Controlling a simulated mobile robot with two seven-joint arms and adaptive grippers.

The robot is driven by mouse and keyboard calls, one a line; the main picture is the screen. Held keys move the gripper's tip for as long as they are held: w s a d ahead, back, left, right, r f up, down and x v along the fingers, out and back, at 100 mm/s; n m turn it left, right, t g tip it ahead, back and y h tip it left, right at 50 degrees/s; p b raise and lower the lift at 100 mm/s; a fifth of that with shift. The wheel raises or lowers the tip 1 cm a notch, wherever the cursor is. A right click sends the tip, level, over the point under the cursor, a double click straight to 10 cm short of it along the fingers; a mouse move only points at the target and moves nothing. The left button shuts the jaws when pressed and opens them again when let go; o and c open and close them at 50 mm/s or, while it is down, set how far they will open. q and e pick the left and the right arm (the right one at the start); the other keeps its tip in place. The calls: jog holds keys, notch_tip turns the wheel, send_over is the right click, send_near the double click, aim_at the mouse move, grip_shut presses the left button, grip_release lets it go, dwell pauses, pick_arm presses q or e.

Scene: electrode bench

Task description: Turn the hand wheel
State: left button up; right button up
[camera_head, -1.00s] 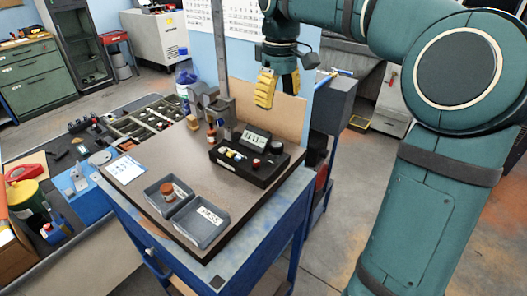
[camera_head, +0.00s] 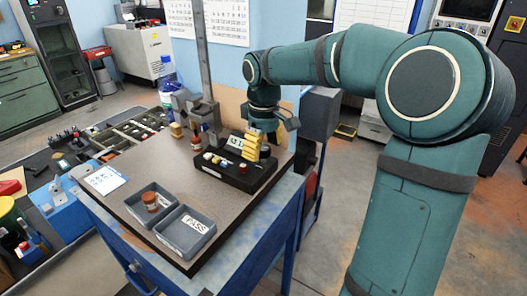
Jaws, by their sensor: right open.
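I cannot clearly make out a hand wheel. A tall grey column stand (camera_head: 204,62) with grey clamp parts (camera_head: 183,103) rises at the back of the bench, but no wheel shows plainly on it. A black instrument box (camera_head: 255,178) with a small display, several little bottles or knobs and a red-topped one stands on the bench in front of the column. My right gripper (camera_head: 249,155), with yellow fingers, is open and empty. It points down over the back of the box and partly covers it; I cannot tell whether it touches. My left gripper is out of view.
On the bench top (camera_head: 130,172) are a grey tray (camera_head: 134,207) holding a brown-red jar (camera_head: 150,201), a grey tray marked PASS (camera_head: 180,248) and a white sheet (camera_head: 106,179). A blue bottle (camera_head: 168,80) stands behind. The bench's middle is clear.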

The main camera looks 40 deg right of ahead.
jog(key=shift+f, duration=0.25)
grip_shut()
jog(key=m+p, duration=0.2)
jog(key=m, duration=0.2)
jog(key=shift+r, duration=0.1)
jog(key=shift+m+p, duration=1.2)
jog(key=shift+m, duration=1.5)
